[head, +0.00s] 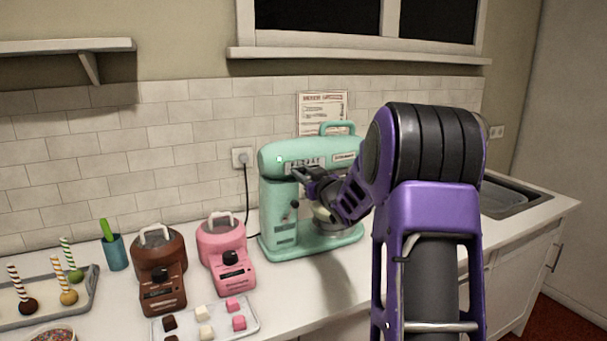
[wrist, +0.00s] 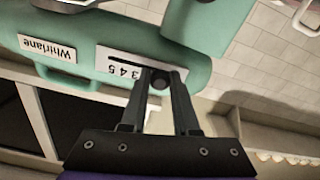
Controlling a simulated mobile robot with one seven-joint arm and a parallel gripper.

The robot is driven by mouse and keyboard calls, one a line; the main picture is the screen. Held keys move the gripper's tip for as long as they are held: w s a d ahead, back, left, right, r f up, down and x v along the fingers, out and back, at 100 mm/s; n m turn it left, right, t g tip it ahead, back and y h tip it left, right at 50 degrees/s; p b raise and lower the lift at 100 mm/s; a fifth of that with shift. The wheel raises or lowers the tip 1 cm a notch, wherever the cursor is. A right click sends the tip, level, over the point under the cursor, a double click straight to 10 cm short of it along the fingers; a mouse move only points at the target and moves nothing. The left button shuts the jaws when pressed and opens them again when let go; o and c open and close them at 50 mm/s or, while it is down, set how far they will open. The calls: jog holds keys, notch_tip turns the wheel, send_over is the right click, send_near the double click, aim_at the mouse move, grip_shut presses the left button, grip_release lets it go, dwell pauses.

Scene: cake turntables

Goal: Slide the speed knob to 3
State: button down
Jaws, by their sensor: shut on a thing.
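The mint-green stand mixer (head: 290,158) stands on the counter against the tiled wall. In the wrist view its housing (wrist: 205,30) carries a white speed scale (wrist: 115,58) with a dark slot and printed digits, seen turned over. The round black speed knob (wrist: 157,84) is between my fingers, to the right of the visible digits in that view. My gripper (wrist: 160,76) is shut on the knob. In the head view my gripper (head: 298,174) is at the mixer's side and covers part of the scale. My fingers hide the knob's exact number.
A steel bowl (head: 328,216) sits under the mixer head, partly behind my gripper. Brown (head: 160,262) and pink (head: 225,250) small machines stand to the left. A tray of cubes (head: 218,325) lies in front. A sink (head: 510,200) is at the right.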

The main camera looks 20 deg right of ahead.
jog(key=shift+d+p, duration=0.3)
jog(key=shift+d, duration=1.3)
jog(key=c, duration=0.7)
grip_release()
jog(key=shift+a, duration=0.1)
jog(key=s, duration=1.1)
jog(key=s+b, duration=0.1)
jog(key=s, duration=0.5)
jog(key=shift+s+d, duration=0.2)
jog(key=shift+d, duration=0.05)
